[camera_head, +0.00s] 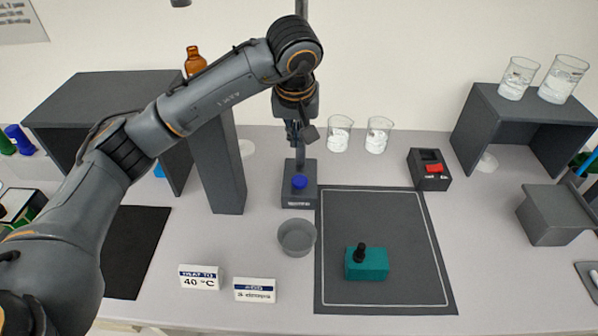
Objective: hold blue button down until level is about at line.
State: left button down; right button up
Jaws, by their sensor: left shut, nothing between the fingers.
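The blue button (299,182) sits on top of a small dark grey base (299,200) with a pale label on its front. A dark post rises behind the button, partly hidden by my arm. My left gripper (297,142) is shut and empty, pointing down above the button and apart from it in the picture. A level and its line cannot be made out; part of the rig is hidden behind my left arm. My right gripper is not in view.
A grey cup (296,237) stands in front of the base. A teal block (367,264) with a black knob lies on the dark mat (399,215). A box with a red switch (433,168) stands right. Beakers (378,136) stand behind. A tall grey block (219,175) stands left.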

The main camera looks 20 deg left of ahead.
aim_at(298, 179)
pick_arm(q)
jog(key=p+x, duration=0.1)
jog(key=x, duration=0.3)
jog(key=p+x, duration=0.2)
jog(key=x, duration=0.2)
jog(key=p+x, duration=0.2)
jog(key=x, duration=0.2)
jog(key=shift+s+d+f, duration=0.2)
jog(key=shift+s+f, duration=0.1)
jog(key=shift+f, duration=0.8)
